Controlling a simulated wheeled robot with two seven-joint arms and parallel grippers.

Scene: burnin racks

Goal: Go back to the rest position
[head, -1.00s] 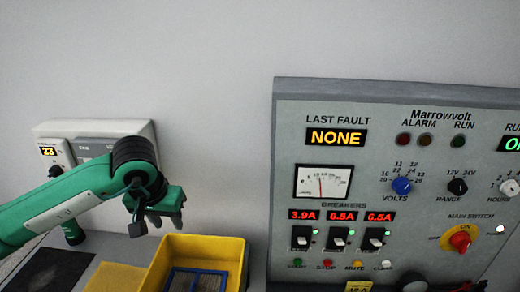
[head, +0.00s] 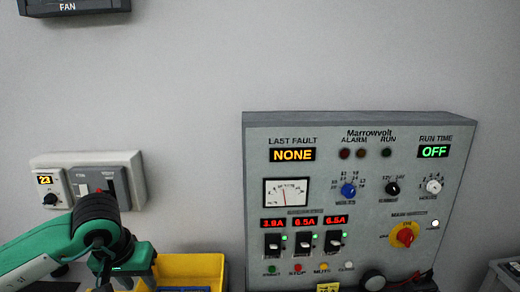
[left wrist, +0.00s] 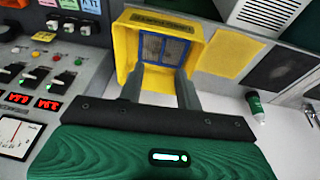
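My left arm comes in at the lower left of the head view. Its green and black gripper (head: 118,272) hangs low there, beside a yellow bin (head: 190,268), with the fingertips mostly hidden. In the left wrist view the two dark fingers (left wrist: 160,86) are spread apart with nothing between them. They point toward the yellow bin (left wrist: 128,56), which holds a blue-framed mesh. My right gripper is not in view.
The grey Marrowvolt panel (head: 300,222) stands at the right with breakers, knobs and a red main switch (head: 404,235). A small wall unit (head: 75,160) is behind my left arm. A dark FAN box (head: 66,8) is at the top left. The wall between is clear.

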